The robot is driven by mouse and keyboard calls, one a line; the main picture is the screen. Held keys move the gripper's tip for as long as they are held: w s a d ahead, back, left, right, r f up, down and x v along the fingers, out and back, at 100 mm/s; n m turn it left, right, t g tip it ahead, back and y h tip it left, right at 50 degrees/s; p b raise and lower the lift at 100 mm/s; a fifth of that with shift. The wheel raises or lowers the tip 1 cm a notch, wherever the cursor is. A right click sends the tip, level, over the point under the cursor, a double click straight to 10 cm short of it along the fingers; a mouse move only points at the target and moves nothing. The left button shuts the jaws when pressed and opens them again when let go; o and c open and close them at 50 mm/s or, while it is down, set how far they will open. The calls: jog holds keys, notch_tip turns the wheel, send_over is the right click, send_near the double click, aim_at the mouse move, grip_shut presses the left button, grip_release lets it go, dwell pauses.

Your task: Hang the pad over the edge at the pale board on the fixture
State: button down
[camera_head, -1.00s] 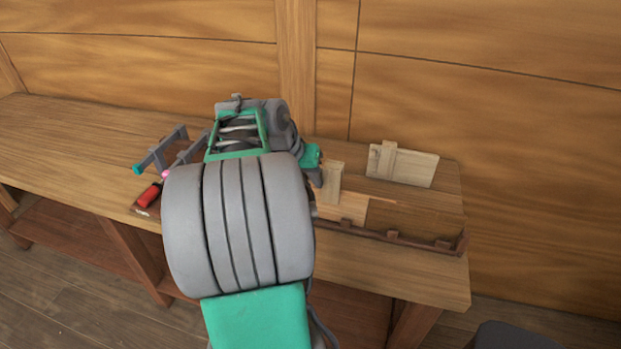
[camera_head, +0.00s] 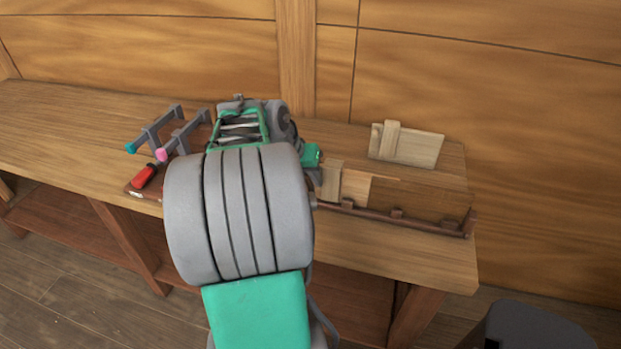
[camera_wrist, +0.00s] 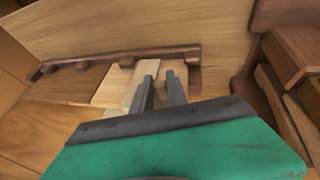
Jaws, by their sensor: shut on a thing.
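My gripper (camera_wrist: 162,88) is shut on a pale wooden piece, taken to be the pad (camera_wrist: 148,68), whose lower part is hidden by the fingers. In the head view my arm covers the gripper, and a pale upright piece (camera_head: 329,180), likely the pad, shows just right of the arm. The pale board (camera_wrist: 112,87) lies on the fixture beside the fingers; it also shows in the head view (camera_head: 355,187). The fixture (camera_head: 425,224) is a brown rail with several small blocks along it. Whether the pad touches the board or the edge, I cannot tell.
A brown panel (camera_head: 410,199) lies right of the pale board. A loose pale board with a cleat (camera_head: 415,148) leans at the back. Grey clamps (camera_head: 160,132) and a red-handled tool (camera_head: 145,176) lie at left. The bench's front right (camera_head: 420,255) is clear.

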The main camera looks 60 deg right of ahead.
jog(key=shift+f, duration=0.25)
jog(key=c, duration=1.2)
grip_release()
jog(key=shift+c, duration=0.2)
jog(key=v, duration=0.8)
jog(key=shift+d+f, duration=0.1)
